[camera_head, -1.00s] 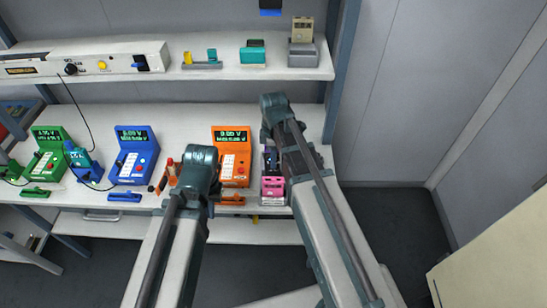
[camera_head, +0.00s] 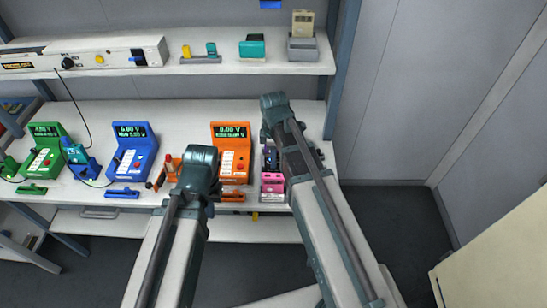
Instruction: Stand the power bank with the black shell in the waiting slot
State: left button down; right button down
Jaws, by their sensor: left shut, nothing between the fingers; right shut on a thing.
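My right arm reaches over the bench, and its gripper (camera_head: 272,147) is low behind the arm's dark joint, its fingers mostly hidden. It is shut on a dark item, seemingly the black power bank (camera_head: 270,159), just above or at a pink holder (camera_head: 272,183). Whether that item is inside the holder or above it I cannot tell. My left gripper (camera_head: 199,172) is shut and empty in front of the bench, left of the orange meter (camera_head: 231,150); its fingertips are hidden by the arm. On the upper shelf a cream block (camera_head: 303,22) stands upright in a grey holder (camera_head: 303,49).
A green meter (camera_head: 45,150) and a blue meter (camera_head: 132,150) stand left on the bench (camera_head: 95,112). An orange clamp (camera_head: 165,170) is beside my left arm. A teal holder (camera_head: 252,47) and a small yellow-teal fixture (camera_head: 200,56) are on the shelf (camera_head: 225,70). A blue post is right.

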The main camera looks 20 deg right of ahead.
jog(key=shift+f+b, duration=0.75)
jog(key=shift+f, duration=0.15)
jog(key=c, duration=0.6)
grip_release()
jog(key=shift+r, duration=0.15)
notch_tip(320, 180, up, 14)
jog(key=p, duration=1.4)
jog(key=shift+a+f, duration=0.1)
jog(key=shift+f, duration=0.1)
jog(key=s+a+f+m+h+b, duration=0.1)
jog(key=s+a+f+m+b, duration=0.1)
jog(key=s+a+m, duration=0.8)
jog(key=shift+s+a+f+m+b, duration=0.15)
jog(key=shift+s+f+m+b, duration=0.3)
jog(key=shift+s, duration=1.7)
